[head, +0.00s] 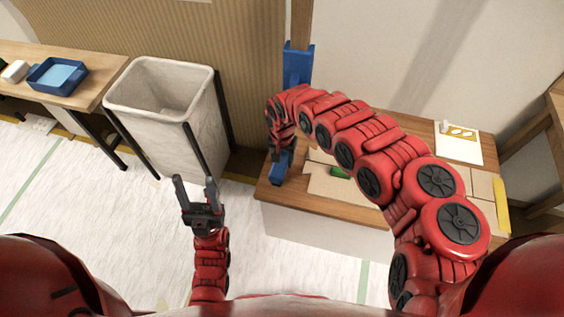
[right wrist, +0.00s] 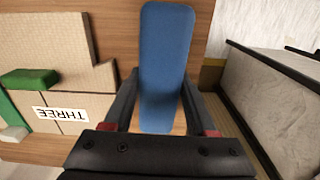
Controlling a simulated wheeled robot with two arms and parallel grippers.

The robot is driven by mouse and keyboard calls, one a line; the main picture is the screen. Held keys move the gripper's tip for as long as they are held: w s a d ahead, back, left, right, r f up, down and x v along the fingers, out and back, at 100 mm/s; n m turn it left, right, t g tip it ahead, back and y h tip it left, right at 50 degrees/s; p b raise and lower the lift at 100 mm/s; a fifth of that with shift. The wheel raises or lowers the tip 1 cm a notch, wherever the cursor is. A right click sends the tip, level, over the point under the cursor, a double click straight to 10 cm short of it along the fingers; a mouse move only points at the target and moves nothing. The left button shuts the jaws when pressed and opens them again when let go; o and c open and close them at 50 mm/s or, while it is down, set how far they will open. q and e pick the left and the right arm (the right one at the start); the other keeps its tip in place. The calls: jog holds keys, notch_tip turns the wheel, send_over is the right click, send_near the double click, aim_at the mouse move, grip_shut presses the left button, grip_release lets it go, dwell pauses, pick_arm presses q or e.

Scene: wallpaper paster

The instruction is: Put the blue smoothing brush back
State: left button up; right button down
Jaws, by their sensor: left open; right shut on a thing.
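The blue smoothing brush (head: 281,172) is in my right gripper (head: 280,154), over the left end of the wooden worktable. In the right wrist view the blue brush (right wrist: 166,62) lies between the two fingers, its long flat face toward the camera, with bare wood behind it. I cannot tell whether its lower end touches the tabletop. My left gripper (head: 200,194) is open and empty, above the floor in front of the bin. A blue upright piece (head: 297,66) stands at the wall behind the worktable; I cannot tell whether it is a holder.
The worktable (head: 300,202) carries tan sheets (right wrist: 60,32), a "THREE" label (right wrist: 61,114), a green block (right wrist: 30,78) and a white sheet (head: 460,150). A pale bin (head: 170,110) stands left of it. A side table (head: 90,92) at far left holds a blue tray (head: 42,86).

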jog(key=shift+a+f, duration=0.15)
jog(key=shift+f, duration=0.3)
jog(key=shift+f+p, duration=0.15)
jog(key=shift+p, duration=0.15)
jog(key=shift+c, duration=1)
grip_release()
jog(key=shift+f, duration=0.1)
